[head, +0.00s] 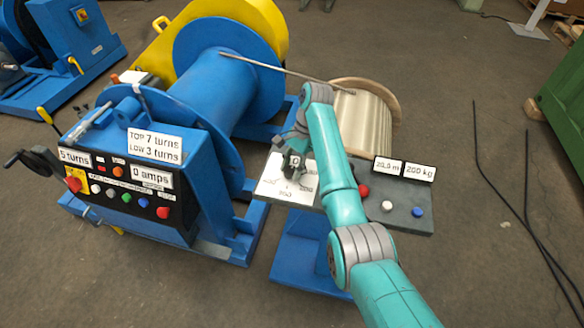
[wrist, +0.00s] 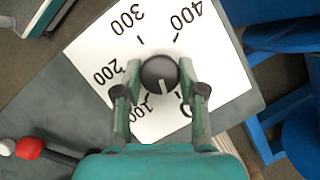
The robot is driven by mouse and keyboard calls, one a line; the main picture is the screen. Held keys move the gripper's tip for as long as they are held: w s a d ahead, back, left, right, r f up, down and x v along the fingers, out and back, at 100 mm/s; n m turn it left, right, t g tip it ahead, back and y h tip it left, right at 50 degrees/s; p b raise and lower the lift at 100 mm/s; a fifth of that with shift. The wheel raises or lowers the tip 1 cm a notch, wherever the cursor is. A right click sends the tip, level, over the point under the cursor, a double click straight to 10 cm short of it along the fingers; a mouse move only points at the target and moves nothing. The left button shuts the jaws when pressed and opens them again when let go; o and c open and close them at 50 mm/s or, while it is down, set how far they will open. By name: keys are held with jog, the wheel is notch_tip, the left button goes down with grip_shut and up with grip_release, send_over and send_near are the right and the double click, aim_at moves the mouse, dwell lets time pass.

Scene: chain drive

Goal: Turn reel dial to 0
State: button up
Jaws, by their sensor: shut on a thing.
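The reel dial is a dark round knob (wrist: 158,72) with a pale pointer line, on a white scale plate (wrist: 222,62) marked 0, 100, 200, 300 and 400. The pointer aims between the 100 and 0 marks. My gripper (wrist: 160,88) is shut on the knob, one finger on each side of it. In the head view my gripper (head: 293,163) is over the scale plate (head: 275,185), at the left end of a grey control panel (head: 405,222). There the gripper mostly hides the knob.
The panel also bears red (head: 363,190), white (head: 387,206) and blue (head: 418,211) buttons and signs reading about 20 m and 200 kg. A blue winch (head: 205,100) stands to the left, a wire reel (head: 365,125) behind. A thin rod (head: 285,70) spans between them.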

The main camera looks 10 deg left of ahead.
jog(key=shift+w+n+h, duration=0.1)
jog(key=shift+n+h, duration=0.4)
jog(key=shift+n, duration=1.1)
jog(key=shift+a, duration=0.1)
jog(key=o, duration=1.1)
jog(key=shift+w, duration=0.1)
jog(key=shift+o, duration=0.2)
jog(key=shift+g, duration=0.3)
